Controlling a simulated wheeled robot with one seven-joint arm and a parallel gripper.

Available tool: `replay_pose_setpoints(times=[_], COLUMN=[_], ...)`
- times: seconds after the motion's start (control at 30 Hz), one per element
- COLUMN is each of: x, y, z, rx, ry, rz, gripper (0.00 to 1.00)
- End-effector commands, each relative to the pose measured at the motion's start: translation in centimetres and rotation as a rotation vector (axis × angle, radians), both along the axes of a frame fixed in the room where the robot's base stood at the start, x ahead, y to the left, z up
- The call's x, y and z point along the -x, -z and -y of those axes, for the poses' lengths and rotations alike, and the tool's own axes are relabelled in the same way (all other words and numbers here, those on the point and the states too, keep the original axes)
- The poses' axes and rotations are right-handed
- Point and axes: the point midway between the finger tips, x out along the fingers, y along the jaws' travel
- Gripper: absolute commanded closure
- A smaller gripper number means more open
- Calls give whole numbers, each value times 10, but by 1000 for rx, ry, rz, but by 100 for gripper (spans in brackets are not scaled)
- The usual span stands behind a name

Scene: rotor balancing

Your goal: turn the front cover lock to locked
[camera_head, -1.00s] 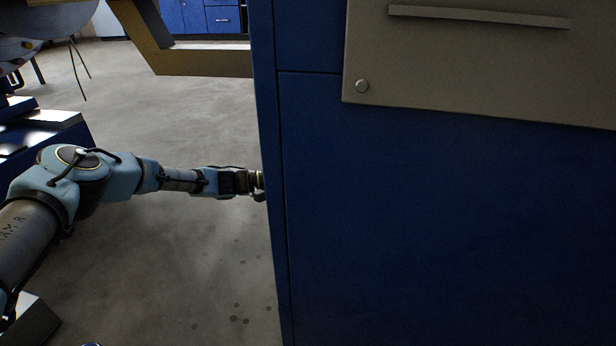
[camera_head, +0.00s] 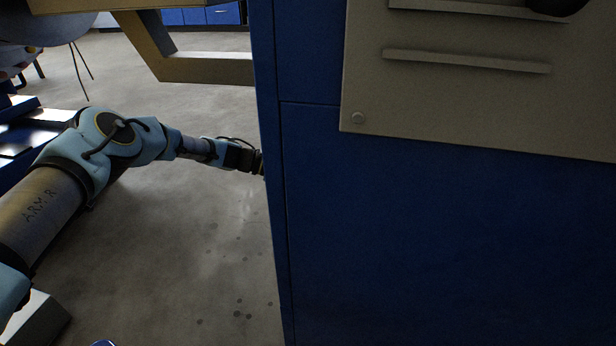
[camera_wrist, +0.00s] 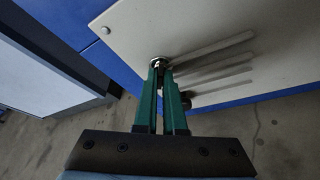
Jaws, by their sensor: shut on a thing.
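My gripper (camera_wrist: 160,72) shows in the wrist view with two green fingers close together. Their tips are at a small round metal-ringed piece, the front cover lock (camera_wrist: 157,61), on the beige cover (camera_wrist: 135,38). The fingers are shut on this lock and hide part of it, so its turned position cannot be read. In the head view the wrist end of my arm reaches the blue cabinet's left edge, and the fingertips are hidden behind it.
The blue cabinet (camera_head: 430,230) fills the right of the head view. The cover has raised slats (camera_wrist: 215,50), a corner bolt (camera_wrist: 105,30) and a dark knob (camera_wrist: 186,100) close to my fingers. Grey floor (camera_head: 200,270) is open left of the cabinet.

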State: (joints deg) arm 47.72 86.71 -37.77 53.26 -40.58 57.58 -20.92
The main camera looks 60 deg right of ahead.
Motion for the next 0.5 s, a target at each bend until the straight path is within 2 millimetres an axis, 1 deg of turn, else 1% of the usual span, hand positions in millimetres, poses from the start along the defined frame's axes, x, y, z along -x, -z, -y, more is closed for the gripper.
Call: replay_pose_setpoints(times=[0.2,0.5], x=[1,0], y=[3,2], z=[1,2], rx=[-192,-416], ry=[5,4], rz=[-61,-139], gripper=[100,100])
